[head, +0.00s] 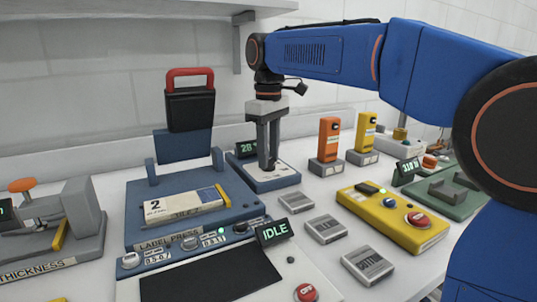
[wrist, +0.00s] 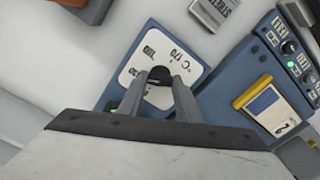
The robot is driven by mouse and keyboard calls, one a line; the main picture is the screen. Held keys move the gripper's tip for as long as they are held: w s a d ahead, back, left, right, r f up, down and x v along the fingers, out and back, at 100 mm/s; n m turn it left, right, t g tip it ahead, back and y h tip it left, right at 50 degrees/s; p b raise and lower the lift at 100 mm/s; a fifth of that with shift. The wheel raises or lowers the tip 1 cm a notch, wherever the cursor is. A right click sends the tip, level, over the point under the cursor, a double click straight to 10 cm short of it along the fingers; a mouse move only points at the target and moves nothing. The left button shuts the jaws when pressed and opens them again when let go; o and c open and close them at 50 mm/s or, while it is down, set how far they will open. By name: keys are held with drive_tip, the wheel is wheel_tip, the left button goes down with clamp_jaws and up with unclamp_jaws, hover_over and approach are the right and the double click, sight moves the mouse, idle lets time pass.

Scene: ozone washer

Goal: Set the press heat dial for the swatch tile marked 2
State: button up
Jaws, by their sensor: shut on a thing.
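The swatch tile marked 2 (head: 180,206) lies flat in the blue label press (head: 137,228), whose red-handled lid (head: 190,103) is raised. The tile also shows in the wrist view (wrist: 268,106). Behind and right of the press is a blue dial unit (head: 264,185) with a white face (wrist: 187,55) marked °C and 170. My gripper (head: 268,166) points down over it and is shut on the dark heat dial (wrist: 159,97), seen between the fingers. The dial's pointer is hidden. A green display (head: 246,149) beside it seems to read 28, partly covered by my gripper.
Several grey tiles (head: 325,229) lie right of the press. A yellow control box (head: 388,226) with a red button and orange and yellow upright holders (head: 329,139) stand farther right. A display reading IDLE (head: 273,231) stands at the press front. A thickness gauge (head: 70,222) is at left.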

drive_tip(key=m, duration=0.5)
drive_tip(key=shift+m, duration=0.3)
drive_tip(key=m, duration=0.5)
drive_tip(key=shift+m, duration=0.3)
drive_tip(key=o, duration=1)
drive_tip(key=shift+o, duration=0.2)
wheel_tip(320, 180, up, 17)
drive_tip(key=shift+r, duration=0.2)
